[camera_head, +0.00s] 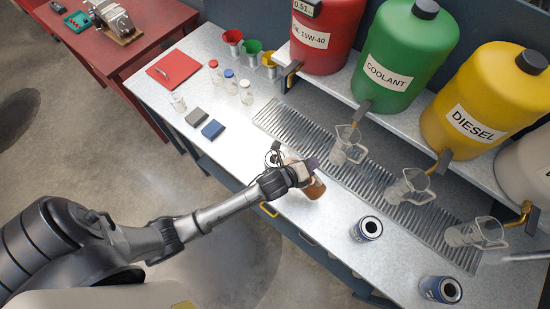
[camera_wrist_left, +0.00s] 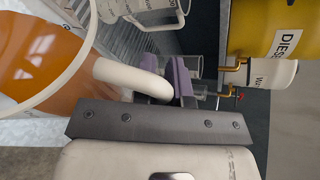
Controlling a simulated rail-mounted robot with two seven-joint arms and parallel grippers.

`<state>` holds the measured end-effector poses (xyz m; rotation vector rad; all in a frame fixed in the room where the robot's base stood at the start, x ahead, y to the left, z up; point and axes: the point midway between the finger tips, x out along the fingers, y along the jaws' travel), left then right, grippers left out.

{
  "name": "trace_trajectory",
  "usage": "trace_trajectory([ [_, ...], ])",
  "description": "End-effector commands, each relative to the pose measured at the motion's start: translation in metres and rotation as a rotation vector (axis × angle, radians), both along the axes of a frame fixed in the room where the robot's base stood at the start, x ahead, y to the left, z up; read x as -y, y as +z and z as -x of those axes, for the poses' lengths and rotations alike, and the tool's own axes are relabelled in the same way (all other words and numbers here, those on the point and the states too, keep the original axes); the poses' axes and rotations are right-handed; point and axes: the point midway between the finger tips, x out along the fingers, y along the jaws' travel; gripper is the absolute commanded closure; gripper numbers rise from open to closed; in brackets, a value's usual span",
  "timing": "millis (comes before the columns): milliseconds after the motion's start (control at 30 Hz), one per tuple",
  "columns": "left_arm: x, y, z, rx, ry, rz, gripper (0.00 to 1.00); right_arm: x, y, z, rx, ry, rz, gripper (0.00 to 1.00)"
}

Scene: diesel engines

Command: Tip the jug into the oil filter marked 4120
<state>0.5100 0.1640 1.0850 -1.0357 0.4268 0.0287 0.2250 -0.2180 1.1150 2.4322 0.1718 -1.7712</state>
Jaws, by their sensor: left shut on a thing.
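My left gripper (camera_head: 306,170) is shut on the handle of a clear jug (camera_head: 315,188) holding amber-brown oil. The wrist view shows the jug (camera_wrist_left: 40,60) close up, with its pale handle (camera_wrist_left: 135,78) between the purple-padded fingers (camera_wrist_left: 183,80). The jug is above the bench's front part; its exact tilt is unclear. One oil filter (camera_head: 273,158) is just left of the gripper, partly hidden by the arm. I cannot read 4120 on any. My right gripper is not seen.
Bottles (camera_head: 231,82), funnels (camera_head: 251,48) and blocks (camera_head: 213,129) sit at the left. Bare bench lies between the filters.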

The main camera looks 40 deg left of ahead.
Motion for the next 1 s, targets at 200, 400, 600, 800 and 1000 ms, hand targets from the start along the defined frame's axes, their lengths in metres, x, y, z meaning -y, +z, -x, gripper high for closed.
trace_trajectory([
  [200,-0.0017,0.0039,-0.0005,0.006,0.000,0.019,1.00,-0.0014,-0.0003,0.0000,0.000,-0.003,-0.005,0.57],
  [400,-0.0028,0.0055,-0.0005,0.006,-0.001,0.034,1.00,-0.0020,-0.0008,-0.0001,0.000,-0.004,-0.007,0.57],
  [600,-0.0040,0.0067,-0.0004,0.007,0.000,0.046,1.00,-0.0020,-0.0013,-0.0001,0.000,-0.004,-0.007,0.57],
  [800,-0.0047,0.0081,-0.0003,0.007,-0.001,0.058,1.00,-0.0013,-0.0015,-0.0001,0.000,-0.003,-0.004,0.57],
  [1000,-0.0055,0.0091,-0.0004,0.008,0.000,0.068,1.00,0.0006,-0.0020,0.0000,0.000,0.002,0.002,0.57],
])
